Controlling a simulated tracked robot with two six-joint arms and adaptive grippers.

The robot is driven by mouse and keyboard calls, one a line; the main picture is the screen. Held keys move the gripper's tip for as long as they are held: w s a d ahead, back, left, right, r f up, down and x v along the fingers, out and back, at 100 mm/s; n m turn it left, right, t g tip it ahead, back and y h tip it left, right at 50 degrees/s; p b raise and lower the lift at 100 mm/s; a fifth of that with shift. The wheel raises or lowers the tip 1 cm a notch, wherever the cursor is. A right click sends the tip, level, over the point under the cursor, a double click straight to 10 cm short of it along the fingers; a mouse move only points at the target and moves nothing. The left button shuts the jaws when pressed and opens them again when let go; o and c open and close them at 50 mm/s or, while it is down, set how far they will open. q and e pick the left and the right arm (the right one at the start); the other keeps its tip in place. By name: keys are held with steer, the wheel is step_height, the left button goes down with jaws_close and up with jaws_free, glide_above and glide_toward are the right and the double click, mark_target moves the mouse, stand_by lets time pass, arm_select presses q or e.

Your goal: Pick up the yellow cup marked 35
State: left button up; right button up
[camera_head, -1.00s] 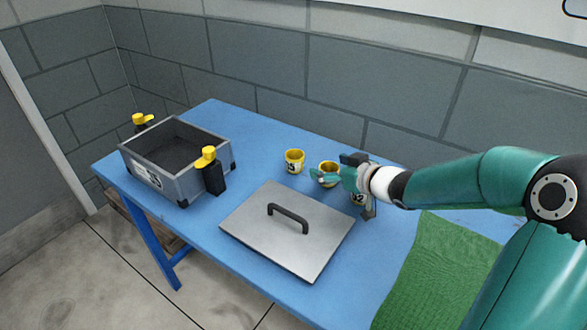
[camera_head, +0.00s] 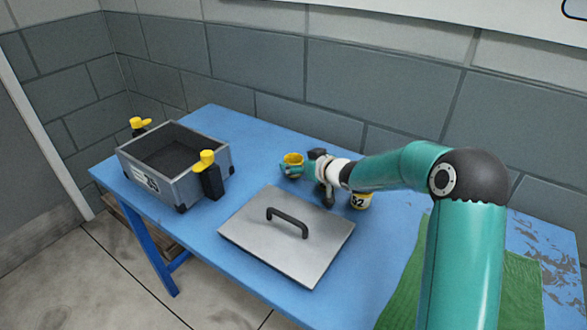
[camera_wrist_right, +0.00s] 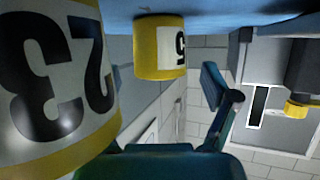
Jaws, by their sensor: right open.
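A yellow cup (camera_head: 293,158) stands upright on the blue table, near its back edge. In the right wrist view, which is upside down, a yellow cup (camera_wrist_right: 160,50) has a white label with a 5 showing; the other digit is hidden. My right gripper (camera_head: 294,170) is open and close to this cup on its near right side. One teal finger (camera_wrist_right: 217,90) shows in the wrist view, apart from the cup. My left gripper is out of view.
A grey lid with a black handle (camera_head: 262,243) lies in front. An open grey box (camera_head: 187,190) with yellow-topped dark clamps is left. A green mat (camera_head: 400,290) lies right.

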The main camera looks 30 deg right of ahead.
steer(key=shift+w, duration=0.2)
steer(key=c, duration=1.2)
steer(key=shift+c, duration=0.2)
steer(key=shift+r, duration=0.1)
